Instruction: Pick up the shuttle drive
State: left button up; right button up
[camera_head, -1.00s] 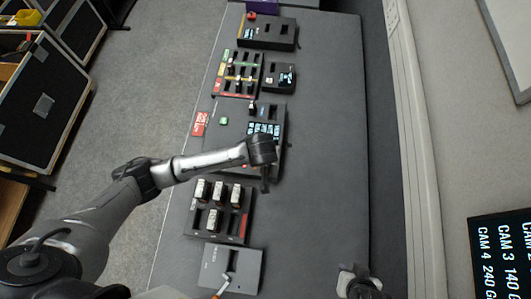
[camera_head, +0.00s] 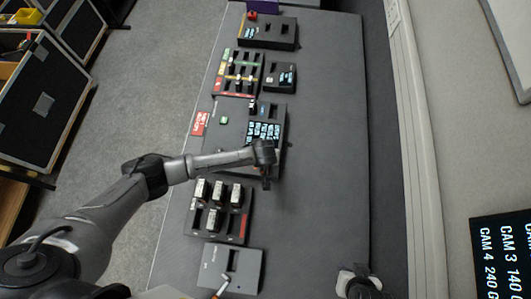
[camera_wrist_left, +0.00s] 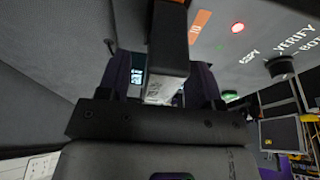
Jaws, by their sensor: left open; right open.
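In the left wrist view a dark block with a pale label on its end (camera_wrist_left: 166,70) stands between the two fingers of my left gripper (camera_wrist_left: 163,90). It may be the shuttle drive, but its name cannot be read. The fingers are open around it, and contact cannot be told. In the head view my left gripper (camera_head: 266,183) points down beside the station with a lit screen (camera_head: 278,112), and its fingertips are largely hidden by the wrist. My right gripper (camera_head: 358,284) is open and empty near the bottom edge, over the right side of the table.
A tray with several white-labelled drives (camera_head: 246,207) sits in front of my left gripper. A grey box with a slot (camera_head: 219,260) is nearer. Further back are a coloured-label rack (camera_head: 223,88), a small screen unit (camera_head: 281,86) and a black unit (camera_head: 286,28). The table's right side (camera_head: 330,130) is clear.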

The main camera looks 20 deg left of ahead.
pick_arm(q)
jog(key=shift+w+f, duration=0.1)
jog(key=shift+f, duration=0.45)
grip_shut()
